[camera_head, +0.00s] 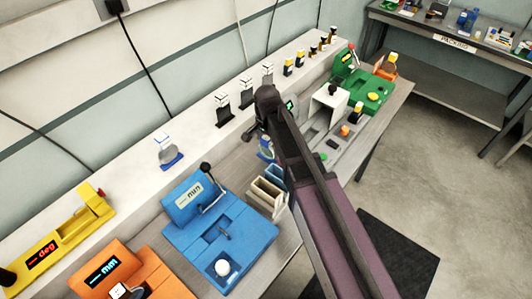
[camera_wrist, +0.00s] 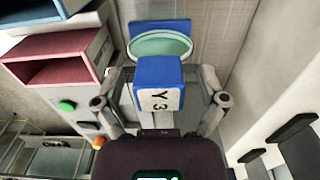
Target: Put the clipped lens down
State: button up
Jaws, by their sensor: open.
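The clipped lens, a pale green oval lens with a blue clip marked "Y 3" (camera_wrist: 158,72), is in the middle of the wrist view. It seems to stand on the grey bench (camera_wrist: 215,30). My gripper (camera_wrist: 163,75) is open, with one finger on each side of the clip and gaps visible between them. In the head view a blue part of the lens (camera_head: 266,150) shows just below my gripper (camera_head: 260,133); my arm hides the rest.
A blue gauge device (camera_head: 220,238) stands at the front, and small bins (camera_head: 266,196) stand beside my arm. Another lens on a blue base (camera_head: 168,152) sits on the back shelf, with several black holders (camera_head: 223,108). A green device (camera_head: 372,92) is farther back.

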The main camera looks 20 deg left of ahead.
dwell(0.4)
grip_shut()
jog(key=shift+r, duration=0.15)
notch_tip(320, 180, up, 10)
jog(key=p, duration=1)
dwell(0.8)
